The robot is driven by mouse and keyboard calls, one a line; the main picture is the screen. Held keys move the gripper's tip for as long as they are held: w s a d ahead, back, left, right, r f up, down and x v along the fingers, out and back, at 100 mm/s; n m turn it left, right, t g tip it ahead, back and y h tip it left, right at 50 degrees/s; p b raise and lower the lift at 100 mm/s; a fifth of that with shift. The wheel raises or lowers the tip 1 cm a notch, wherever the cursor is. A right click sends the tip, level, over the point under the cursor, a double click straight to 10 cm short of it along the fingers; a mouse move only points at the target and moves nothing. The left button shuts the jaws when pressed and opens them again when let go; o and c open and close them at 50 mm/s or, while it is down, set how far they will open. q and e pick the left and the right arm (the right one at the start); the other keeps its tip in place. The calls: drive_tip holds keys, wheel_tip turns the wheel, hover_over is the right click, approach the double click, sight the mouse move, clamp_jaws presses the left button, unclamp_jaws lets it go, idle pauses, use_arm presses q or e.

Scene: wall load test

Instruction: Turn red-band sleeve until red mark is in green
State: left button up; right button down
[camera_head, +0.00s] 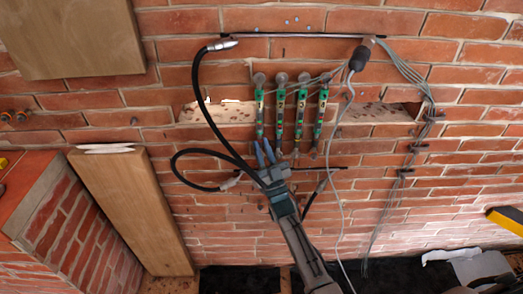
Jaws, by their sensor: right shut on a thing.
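Several upright rods with green sections hang side by side on the brick wall, in front of a recess. The leftmost rod (259,108) stands above my right gripper. The others are a second rod (280,106), a third rod (300,108) and the rightmost rod (320,112). My right gripper (264,148) has blue fingers and reaches up from below. It is shut at the lower end of the leftmost rod, and the fingers hide what they hold. The red band and red mark are too small to make out. My left gripper is not in view.
A black hose (197,85) loops left of the rods and passes close to my right arm. A horizontal bar (290,36) runs above. Grey cables (425,100) hang at the right. A wooden post (135,210) leans at lower left. A yellow-edged tool (507,219) lies far right.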

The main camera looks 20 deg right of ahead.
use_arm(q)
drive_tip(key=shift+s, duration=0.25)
use_arm(e)
drive_tip(key=c, duration=1.3)
unclamp_jaws()
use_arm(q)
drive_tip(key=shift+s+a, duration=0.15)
use_arm(e)
drive_tip(key=shift+a+r, duration=0.1)
drive_tip(key=shift+h, duration=0.5)
